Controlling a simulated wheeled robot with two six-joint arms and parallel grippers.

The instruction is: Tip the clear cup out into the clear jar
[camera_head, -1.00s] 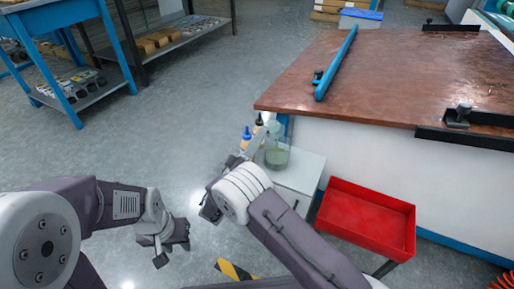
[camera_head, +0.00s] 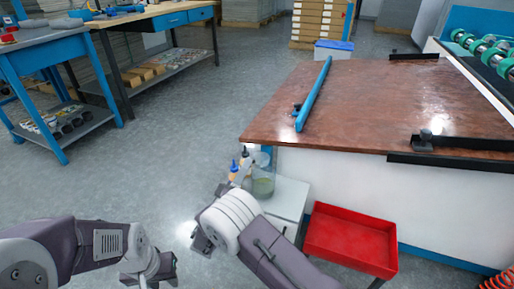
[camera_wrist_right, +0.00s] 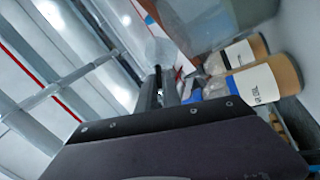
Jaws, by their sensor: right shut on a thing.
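The clear jar (camera_head: 262,186) stands on a small white stand beside the big table and holds some greenish contents. It also shows at the top of the right wrist view (camera_wrist_right: 208,22). My right gripper (camera_wrist_right: 163,84) is shut on the clear cup (camera_wrist_right: 158,46), a faint see-through shape beyond its fingertips. In the head view the right gripper (camera_head: 247,168) is close to the jar's rim, partly hidden by my wrist. I cannot tell the cup's exact tilt or whether it touches the jar. My left gripper (camera_head: 152,272) is low at the left, far from the jar, its fingertips unclear.
Bottles with blue (camera_head: 245,154) and dark (camera_head: 234,165) caps stand close beside the jar; labelled bottles (camera_wrist_right: 262,86) show in the wrist view. A red bin (camera_head: 350,240) is right of the white stand (camera_head: 288,192). The brown-topped table (camera_head: 380,100) rises behind.

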